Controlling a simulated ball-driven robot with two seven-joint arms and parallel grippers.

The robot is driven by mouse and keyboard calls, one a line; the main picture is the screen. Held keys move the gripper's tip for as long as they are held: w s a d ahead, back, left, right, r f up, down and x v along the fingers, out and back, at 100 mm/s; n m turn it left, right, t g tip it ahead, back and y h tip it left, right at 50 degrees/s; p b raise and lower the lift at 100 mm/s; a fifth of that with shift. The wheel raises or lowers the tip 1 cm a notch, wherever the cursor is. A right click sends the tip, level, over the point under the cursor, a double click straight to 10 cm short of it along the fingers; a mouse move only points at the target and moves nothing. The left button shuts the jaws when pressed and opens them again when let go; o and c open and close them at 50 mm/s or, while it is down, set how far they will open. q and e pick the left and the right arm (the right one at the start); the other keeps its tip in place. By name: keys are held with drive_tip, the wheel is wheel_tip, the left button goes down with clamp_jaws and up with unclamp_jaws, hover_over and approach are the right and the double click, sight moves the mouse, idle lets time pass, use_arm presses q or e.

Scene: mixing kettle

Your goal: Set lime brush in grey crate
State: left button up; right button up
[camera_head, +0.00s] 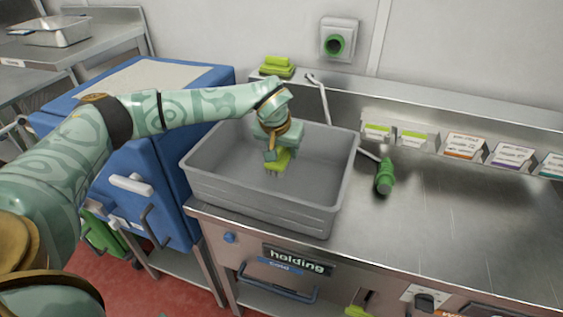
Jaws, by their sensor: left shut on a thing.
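The grey crate (262,207) stands on the left end of the steel counter, its open top facing up. My left gripper (277,152) is over the inside of the crate, pointing down. It is shut on the lime brush (279,163), whose lower part with pale bristles shows below the fingers. The brush's upper part is hidden by the gripper. I cannot tell whether the bristles touch the crate floor. My right gripper is not in view.
A green-handled tool (384,176) lies on the counter (450,220) right of the crate. A lime block-shaped item (277,66) sits on the back ledge. Several small labelled boxes (465,146) line the back. A blue cabinet (155,185) stands left. The right counter is clear.

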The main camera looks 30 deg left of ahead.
sight(277, 146)
use_arm(q)
drive_tip(key=shift+a+f, duration=0.2)
drive_tip(key=shift+f, duration=0.05)
drive_tip(key=f, duration=0.1)
drive_tip(key=f+b, duration=0.1)
drive_tip(key=f, duration=0.2)
drive_tip(key=shift+w+a+b, duration=0.2)
drive_tip(key=shift+a+b, duration=0.1)
drive_tip(key=shift+b, duration=0.05)
drive_tip(key=shift+r, duration=0.15)
drive_tip(key=o, duration=1)
drive_tip(key=shift+c, duration=0.2)
drive_tip(key=p+v, duration=0.4)
drive_tip(key=v, duration=0.8)
